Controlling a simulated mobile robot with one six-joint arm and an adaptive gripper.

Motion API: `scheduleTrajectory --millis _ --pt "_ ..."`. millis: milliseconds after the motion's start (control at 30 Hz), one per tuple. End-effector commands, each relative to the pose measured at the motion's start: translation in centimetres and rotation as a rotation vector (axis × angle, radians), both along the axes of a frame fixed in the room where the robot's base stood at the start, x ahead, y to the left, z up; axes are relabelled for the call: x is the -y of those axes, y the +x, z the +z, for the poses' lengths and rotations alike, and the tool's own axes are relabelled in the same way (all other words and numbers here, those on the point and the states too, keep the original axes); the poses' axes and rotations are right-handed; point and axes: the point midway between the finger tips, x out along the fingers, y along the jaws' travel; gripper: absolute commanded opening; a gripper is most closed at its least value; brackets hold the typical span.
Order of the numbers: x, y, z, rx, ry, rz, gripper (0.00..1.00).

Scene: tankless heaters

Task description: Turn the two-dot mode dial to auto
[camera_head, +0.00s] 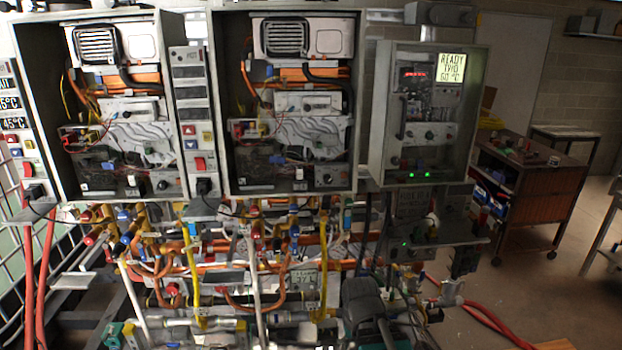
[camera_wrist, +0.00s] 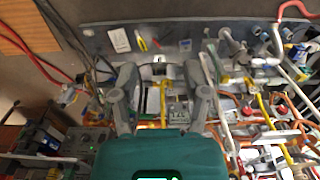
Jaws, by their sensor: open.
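Small round dials show on the lower parts of the heater cabinets in the head view: one in the left cabinet (camera_head: 162,185), one in the middle cabinet (camera_head: 326,180). The right cabinet (camera_head: 482,80) also has knobs (camera_head: 429,135). The dot marks and any auto label are too small to read, so I cannot tell which is the two-dot mode dial. My gripper (camera_wrist: 162,72) is open in the wrist view, its two grey fingers apart, with no object visibly held between them. A grey panel (camera_wrist: 180,112) and pipes lie beyond the fingers.
Pipes, valves and yellow tubes (camera_head: 190,265) crowd the space below the cabinets. A lit display (camera_head: 451,67) reads READY and 60 °C. A control box (camera_head: 420,235) hangs under the right cabinet. Red hoses (camera_head: 490,318) lie on the floor. A wooden cart (camera_head: 530,190) stands right.

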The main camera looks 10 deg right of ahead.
Motion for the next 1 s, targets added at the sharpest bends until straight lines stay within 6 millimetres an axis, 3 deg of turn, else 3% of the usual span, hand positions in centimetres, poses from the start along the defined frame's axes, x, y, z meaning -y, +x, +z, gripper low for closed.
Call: scheduleTrajectory --millis 667,800,867,1000 --pt "-0.1 0.3 0.2 0.008 0.008 0.0 0.59" --pt "-0.5 1.8 0.9 0.047 0.049 -0.001 0.59" --pt "-1.9 3.0 1.5 0.079 0.082 -0.007 0.59" --pt "-3.1 7.0 3.8 0.194 0.194 -0.02 0.59"
